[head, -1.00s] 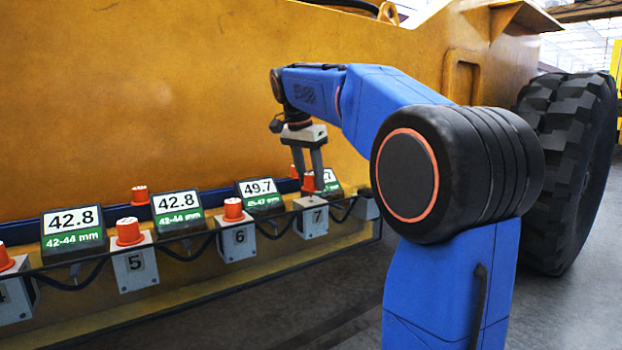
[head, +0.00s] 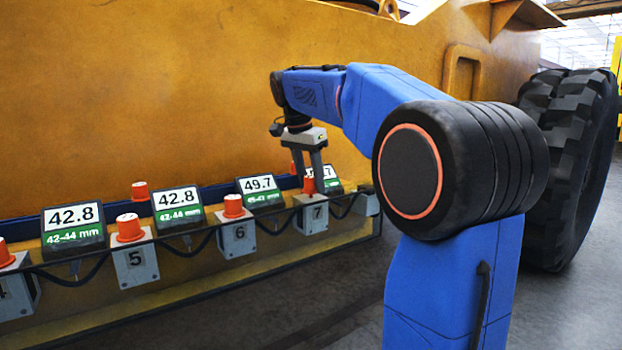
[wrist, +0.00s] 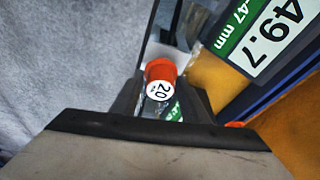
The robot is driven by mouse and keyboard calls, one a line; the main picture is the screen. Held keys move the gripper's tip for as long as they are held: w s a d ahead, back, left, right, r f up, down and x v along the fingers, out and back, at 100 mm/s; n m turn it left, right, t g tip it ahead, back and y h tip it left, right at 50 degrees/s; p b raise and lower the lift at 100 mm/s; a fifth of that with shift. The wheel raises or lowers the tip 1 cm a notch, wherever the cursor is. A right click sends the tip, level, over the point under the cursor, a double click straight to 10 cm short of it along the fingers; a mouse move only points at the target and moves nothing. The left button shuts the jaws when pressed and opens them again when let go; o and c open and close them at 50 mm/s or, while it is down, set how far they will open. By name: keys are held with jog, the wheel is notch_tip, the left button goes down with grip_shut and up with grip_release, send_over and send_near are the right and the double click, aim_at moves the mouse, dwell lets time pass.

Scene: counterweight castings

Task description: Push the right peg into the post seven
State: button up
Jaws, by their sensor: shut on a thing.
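Post seven (head: 312,218) is a grey block marked 7 on the rail, right of post 6. An orange peg (head: 309,185) stands upright over its top. My gripper (head: 314,186) points down there, shut on this peg. In the wrist view the peg (wrist: 161,72) shows between the fingers, with a white label reading 20. How deep the peg sits in the post cannot be told. The display (head: 325,177) behind post seven is partly hidden by my fingers.
Post 6 (head: 237,240) and post 5 (head: 134,268) each bear an orange peg. Another display (head: 260,193) reads 49.7; two at left read 42.8. Loose orange caps (head: 140,191) stand on the ledge behind. Black cables loop below the rail. A yellow machine wall rises close behind.

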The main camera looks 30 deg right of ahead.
jog(key=shift+f, duration=0.85)
jog(key=o, duration=1.2)
jog(key=shift+c, duration=0.2)
jog(key=shift+r, duration=0.1)
jog(key=v, duration=1.7)
jog(key=shift+r, duration=0.15)
jog(key=shift+a, duration=0.1)
jog(key=s+a+f+n+t+y, duration=0.1)
jog(key=s+a+f+n, duration=0.2)
jog(key=s+f, duration=0.6)
jog(key=s+a+f+n+t+y, duration=0.1)
jog(key=s+a+f+n, duration=0.3)
jog(key=f, duration=1.4)
jog(key=s+a+f+n+t+y, duration=0.1)
jog(key=s+a+f+n, duration=0.3)
jog(key=s+f+n, duration=0.4)
jog(key=s+f+t, duration=0.1)
jog(key=s+f, duration=0.5)
jog(key=s, duration=0.2)
